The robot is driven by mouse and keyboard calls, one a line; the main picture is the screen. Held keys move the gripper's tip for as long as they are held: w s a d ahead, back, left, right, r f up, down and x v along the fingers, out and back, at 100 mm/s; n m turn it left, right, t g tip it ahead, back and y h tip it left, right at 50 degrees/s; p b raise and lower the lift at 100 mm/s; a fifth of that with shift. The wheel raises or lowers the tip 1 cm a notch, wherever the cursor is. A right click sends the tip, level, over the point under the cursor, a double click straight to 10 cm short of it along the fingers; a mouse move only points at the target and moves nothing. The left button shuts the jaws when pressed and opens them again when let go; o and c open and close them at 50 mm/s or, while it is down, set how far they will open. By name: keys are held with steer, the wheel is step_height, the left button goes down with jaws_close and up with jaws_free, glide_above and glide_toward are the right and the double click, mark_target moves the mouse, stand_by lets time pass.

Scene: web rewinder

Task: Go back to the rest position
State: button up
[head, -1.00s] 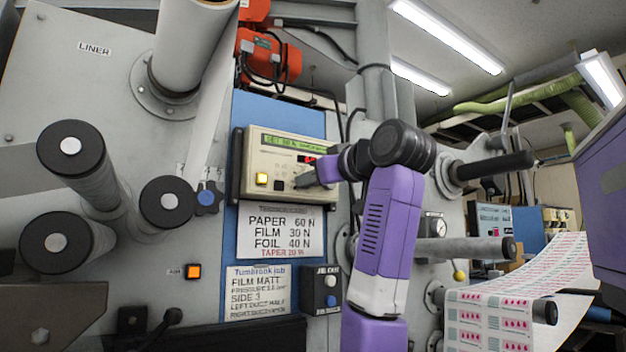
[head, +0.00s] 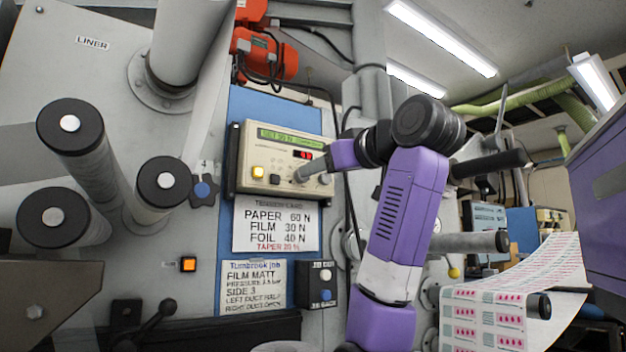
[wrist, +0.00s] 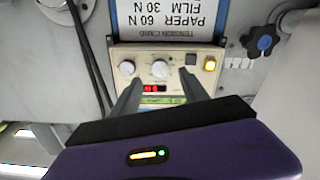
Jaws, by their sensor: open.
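My gripper (head: 312,172) is in front of the cream tension controller (head: 243,163), at the lower right of its face near the knobs. In the wrist view my gripper (wrist: 160,90) shows two grey fingers spread apart with nothing between them. The controller (wrist: 120,58) appears upside down there, with two white knobs, a red readout and a lit yellow button beyond the fingertips. The fingertips look apart from the knobs, though the exact gap is unclear. My purple arm is bent, its elbow raised to the right of the controller.
A tension card (head: 275,228) and a job sheet (head: 253,288) hang below the controller. A small button box (head: 317,284) is beside the sheet. Rollers (head: 70,125) jut out at left, and more (head: 490,165) at right. A printed web (head: 485,320) runs at lower right.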

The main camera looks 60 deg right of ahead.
steer(key=shift+v, duration=1.2)
